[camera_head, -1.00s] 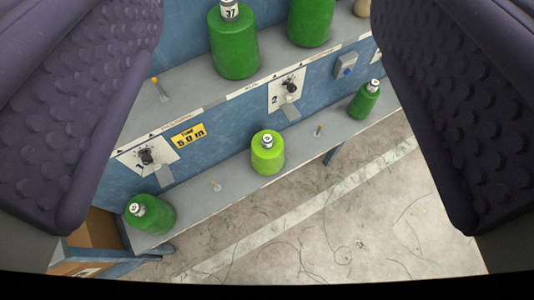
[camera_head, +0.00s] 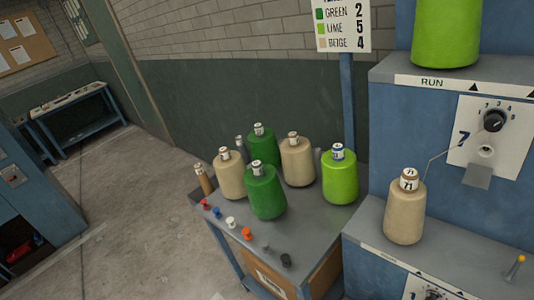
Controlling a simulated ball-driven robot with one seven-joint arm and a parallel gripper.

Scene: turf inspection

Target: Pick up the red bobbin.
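A small red piece (camera_head: 205,203), the only red bobbin-like thing on the grey table (camera_head: 313,222), stands near the table's left edge. It is at the far left end of a row of small coloured pieces. It is too small to make out its exact shape. Next to it are a blue piece (camera_head: 217,212) and a white piece (camera_head: 231,222). My gripper does not show in the present view, so its opening and any contents are hidden.
Green, beige and lime cones crowd the table behind the row, including a green cone (camera_head: 267,195). The blue machine (camera_head: 400,130) with a beige cone (camera_head: 405,212) stands at the right. Concrete floor (camera_head: 130,215) is clear at the left. A red item (camera_head: 18,248) lies inside a blue cabinet.

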